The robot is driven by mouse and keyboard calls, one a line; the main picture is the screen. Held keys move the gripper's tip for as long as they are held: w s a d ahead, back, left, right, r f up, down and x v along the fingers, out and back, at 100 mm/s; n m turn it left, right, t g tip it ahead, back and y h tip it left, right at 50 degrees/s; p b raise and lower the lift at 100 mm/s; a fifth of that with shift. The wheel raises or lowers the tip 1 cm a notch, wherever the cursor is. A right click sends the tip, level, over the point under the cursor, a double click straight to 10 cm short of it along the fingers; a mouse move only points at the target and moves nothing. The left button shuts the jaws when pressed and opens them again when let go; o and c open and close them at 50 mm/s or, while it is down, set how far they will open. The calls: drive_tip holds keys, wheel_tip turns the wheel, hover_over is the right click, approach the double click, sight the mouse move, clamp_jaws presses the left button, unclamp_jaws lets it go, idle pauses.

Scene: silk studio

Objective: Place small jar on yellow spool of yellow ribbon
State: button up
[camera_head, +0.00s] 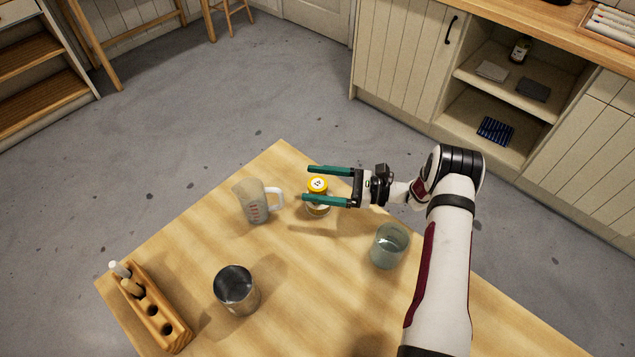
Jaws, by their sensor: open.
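A small upright item with a yellow top (318,184) stands near the table's far corner. Its top has a pale round centre with a dark mark. A paler, glassy-looking lower part (317,210) shows below it. I cannot tell whether this is one thing, or the small jar and the yellow spool stacked. No separate jar or spool is clear elsewhere. My gripper (327,186) reaches in from the right, its green fingers open on either side of the yellow top. The near finger hides the item's middle; contact cannot be told.
A measuring cup (253,204) with a white handle stands just left of the gripper. A greenish glass (388,248) stands to the right, near my arm. A metal cup (234,287) and a wooden holder (151,308) are nearer. The wooden table (190,250) has bare room between them.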

drive_tip(key=d, duration=0.3)
drive_tip(key=s+d, duration=0.1)
drive_tip(key=d, duration=0.3)
drive_tip(key=s+d, duration=0.1)
drive_tip(key=d, duration=0.3)
drive_tip(key=shift+s+d, duration=0.1)
drive_tip(key=shift+d, duration=0.05)
drive_tip(key=s+a+r+n+g+h, duration=0.35)
drive_tip(key=s+a+r, duration=0.2)
drive_tip(key=r, duration=0.25)
drive_tip(key=s+a+r+n+g+h, duration=0.3)
drive_tip(key=s+a+r+n+h, duration=0.15)
drive_tip(key=s+r, duration=0.25)
drive_tip(key=s+d+n+t+h, duration=0.2)
drive_tip(key=s+n+h, duration=0.4)
drive_tip(key=s, duration=1.1)
drive_tip(key=shift+s+d+r+n+t+h, duration=0.35)
drive_tip(key=shift+s+t+h, duration=0.1)
drive_tip(key=shift+h, duration=0.45)
